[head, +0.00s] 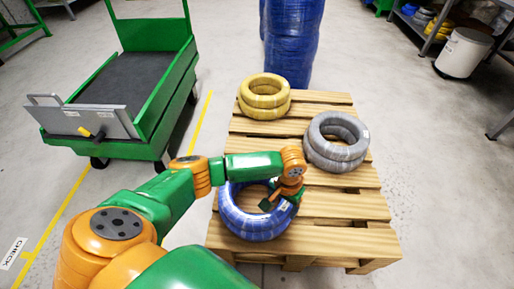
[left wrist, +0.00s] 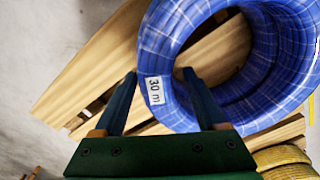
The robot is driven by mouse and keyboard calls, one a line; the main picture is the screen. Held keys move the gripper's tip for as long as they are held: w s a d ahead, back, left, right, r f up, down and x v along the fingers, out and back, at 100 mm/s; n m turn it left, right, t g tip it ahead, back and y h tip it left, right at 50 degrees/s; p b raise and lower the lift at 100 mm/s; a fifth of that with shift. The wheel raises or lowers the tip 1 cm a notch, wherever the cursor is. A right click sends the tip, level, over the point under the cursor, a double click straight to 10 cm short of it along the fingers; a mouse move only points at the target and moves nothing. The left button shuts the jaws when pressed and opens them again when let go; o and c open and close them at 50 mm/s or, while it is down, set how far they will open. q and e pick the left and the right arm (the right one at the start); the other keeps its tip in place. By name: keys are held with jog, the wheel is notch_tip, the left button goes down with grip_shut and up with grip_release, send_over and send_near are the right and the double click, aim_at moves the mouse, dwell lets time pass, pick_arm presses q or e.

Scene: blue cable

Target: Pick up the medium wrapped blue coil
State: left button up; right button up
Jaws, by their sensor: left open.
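The blue wrapped coil (head: 246,225) lies flat on the near left part of the wooden pallet (head: 345,205). In the left wrist view the coil (left wrist: 178,28) fills the upper right and carries a white "30 m" label (left wrist: 155,90). My left gripper (head: 278,202) is over the coil's right side in the head view, open and empty. In the left wrist view its fingers (left wrist: 159,75) appear on either side of the labelled ring wall, one outside and one toward the hole. Contact cannot be told. My right gripper is not in view.
Grey coils (head: 336,142) lie at the pallet's right and yellow coils (head: 264,97) at its far left. A tall blue wrapped stack (head: 291,45) stands behind. A green cart (head: 135,90) is at the left. A white bin (head: 463,53) stands at the right. Floor right of the pallet is clear.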

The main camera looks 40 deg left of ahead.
pick_arm(q)
grip_shut()
jog(key=shift+w+r, duration=0.1)
dwell(1.2)
